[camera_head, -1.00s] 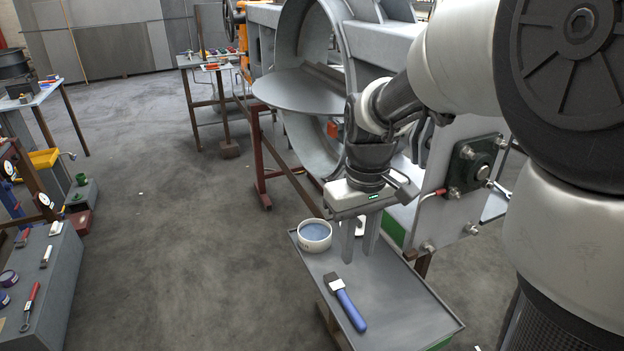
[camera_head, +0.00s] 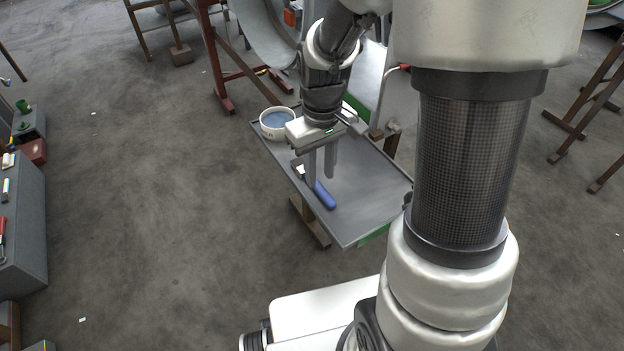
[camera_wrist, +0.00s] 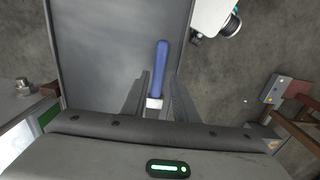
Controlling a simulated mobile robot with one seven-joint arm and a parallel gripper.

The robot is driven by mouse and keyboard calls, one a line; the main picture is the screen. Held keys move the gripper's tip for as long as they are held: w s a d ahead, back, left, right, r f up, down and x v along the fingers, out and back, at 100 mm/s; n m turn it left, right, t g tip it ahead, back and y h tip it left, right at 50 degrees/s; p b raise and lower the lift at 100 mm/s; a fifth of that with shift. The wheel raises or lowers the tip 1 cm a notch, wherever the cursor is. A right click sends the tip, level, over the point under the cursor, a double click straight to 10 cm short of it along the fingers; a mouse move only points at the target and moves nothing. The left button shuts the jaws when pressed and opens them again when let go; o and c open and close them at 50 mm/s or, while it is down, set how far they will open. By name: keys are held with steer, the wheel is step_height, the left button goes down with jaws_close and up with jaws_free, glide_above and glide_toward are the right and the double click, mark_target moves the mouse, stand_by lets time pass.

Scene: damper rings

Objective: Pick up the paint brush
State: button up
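The paint brush (camera_head: 325,197) has a blue handle and a pale metal collar, and lies on a grey tray table (camera_head: 371,188). My gripper (camera_head: 320,181) is open and points down at the brush, with its fingers partly hiding the brush head in the head view. In the wrist view, the brush's blue handle (camera_wrist: 162,62) runs lengthwise between my open fingers (camera_wrist: 160,82). The pale collar (camera_wrist: 154,102) shows between the fingers, and the bristle end is hidden by my gripper. Whether the fingertips are level with the brush or just above it, I cannot tell.
A white pot of blue paint (camera_head: 277,122) stands at the table's far left corner, close to my gripper. The table has a low raised rim. A dark red stand (camera_head: 222,92) is behind it. A grey bench (camera_head: 22,215) with tools is far left; open floor lies between.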

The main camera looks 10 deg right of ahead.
mark_target(320, 187)
step_height(320, 187, down, 4)
steer(key=shift+d+f+b, duration=0.1)
steer(key=shift+b, duration=0.35)
jaws_close()
step_height(320, 187, up, 10)
steer(key=p, duration=0.2)
steer(key=shift+p, duration=0.35)
